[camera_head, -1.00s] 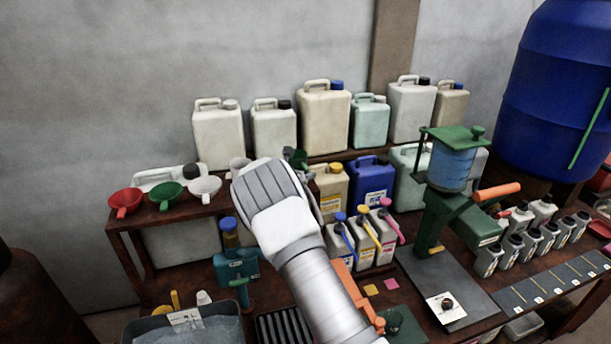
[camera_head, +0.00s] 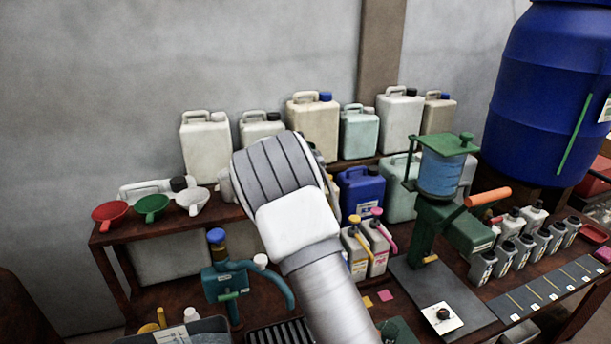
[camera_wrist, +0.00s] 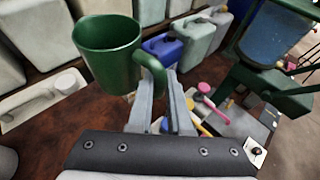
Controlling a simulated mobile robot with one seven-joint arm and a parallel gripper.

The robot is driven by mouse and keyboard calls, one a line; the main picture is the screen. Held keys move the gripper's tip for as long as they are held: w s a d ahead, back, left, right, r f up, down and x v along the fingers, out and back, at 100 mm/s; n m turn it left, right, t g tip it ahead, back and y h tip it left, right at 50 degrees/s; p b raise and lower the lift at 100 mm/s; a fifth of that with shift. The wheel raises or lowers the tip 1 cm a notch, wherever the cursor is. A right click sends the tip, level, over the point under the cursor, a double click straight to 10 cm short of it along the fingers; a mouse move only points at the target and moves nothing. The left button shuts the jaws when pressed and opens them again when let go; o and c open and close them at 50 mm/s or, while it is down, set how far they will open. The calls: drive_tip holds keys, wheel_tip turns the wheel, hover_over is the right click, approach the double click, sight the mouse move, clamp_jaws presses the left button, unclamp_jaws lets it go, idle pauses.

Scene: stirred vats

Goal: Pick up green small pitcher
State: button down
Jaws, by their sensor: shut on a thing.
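The green small pitcher (camera_wrist: 108,55) shows in the wrist view, upright, with its open mouth facing up and its handle on the right. My gripper (camera_wrist: 163,80) is shut on the pitcher's handle. The pitcher appears held above the brown shelf, but the exact gap is hard to judge. In the head view my arm's end covers the pitcher and the fingers.
Large canisters (camera_head: 313,125) line the wall behind. Red, green and white funnels (camera_head: 110,214) stand on the shelf's left. A blue canister (camera_head: 361,192) is right of my arm. A green dispenser (camera_head: 441,185) and blue drum (camera_head: 545,95) stand farther right.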

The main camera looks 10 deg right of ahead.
drive_tip(key=s+d+r+b, duration=0.1)
drive_tip(key=s+d+r, duration=0.2)
drive_tip(key=d, duration=0.1)
drive_tip(key=shift+d+r, duration=0.2)
drive_tip(key=shift+d, duration=0.1)
idle(0.7)
